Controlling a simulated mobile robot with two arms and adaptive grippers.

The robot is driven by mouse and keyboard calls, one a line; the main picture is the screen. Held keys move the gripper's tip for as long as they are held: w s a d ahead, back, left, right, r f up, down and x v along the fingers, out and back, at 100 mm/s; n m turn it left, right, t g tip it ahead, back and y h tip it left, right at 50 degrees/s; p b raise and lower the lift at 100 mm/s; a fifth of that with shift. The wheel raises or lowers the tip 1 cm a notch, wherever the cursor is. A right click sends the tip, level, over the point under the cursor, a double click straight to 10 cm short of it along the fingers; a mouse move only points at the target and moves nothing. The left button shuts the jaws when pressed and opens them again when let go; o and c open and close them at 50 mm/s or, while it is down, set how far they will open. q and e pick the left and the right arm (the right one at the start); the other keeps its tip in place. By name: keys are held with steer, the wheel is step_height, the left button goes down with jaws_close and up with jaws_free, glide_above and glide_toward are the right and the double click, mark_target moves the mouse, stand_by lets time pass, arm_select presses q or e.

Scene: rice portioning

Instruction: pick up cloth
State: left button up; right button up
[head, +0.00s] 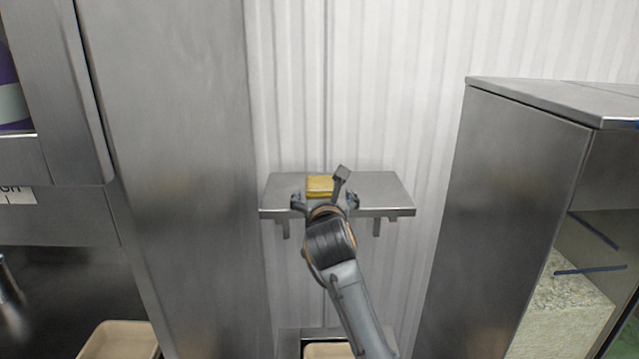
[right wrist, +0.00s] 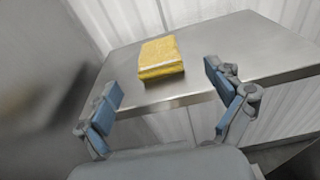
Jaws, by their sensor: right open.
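A folded yellow cloth (head: 320,184) lies on a small steel wall shelf (head: 385,190) in the middle of the head view. In the right wrist view the cloth (right wrist: 160,58) sits near the shelf's front edge, ahead of the fingers and between their lines. My right gripper (head: 325,200) is open and empty at the shelf's front edge; its two blue-padded fingers (right wrist: 163,100) are spread wide and do not touch the cloth. My arm hides part of the shelf front in the head view. My left gripper is not in view.
A tall steel cabinet (head: 180,150) stands close to the shelf on the left. A steel unit (head: 500,190) with a glass side and a pale grainy block (head: 565,310) stands on the right. A beige tray (head: 120,342) is at lower left. The shelf's right part is clear.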

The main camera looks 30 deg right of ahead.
mark_target(320, 185)
steer(key=x, duration=0.3)
steer(key=shift+w+d, duration=0.15)
steer(key=shift+w, duration=0.15)
steer(key=shift+w+d+p, duration=0.15)
steer(key=shift+w+p, duration=0.2)
steer(key=shift+p, duration=0.3)
steer(key=p+x, duration=0.1)
steer(key=x, duration=0.3)
steer(key=shift+w+f+p, duration=0.2)
steer(key=shift+f+p, duration=0.2)
steer(key=shift+f, duration=0.05)
steer(key=shift+c, duration=1.1)
steer(key=c, duration=0.9)
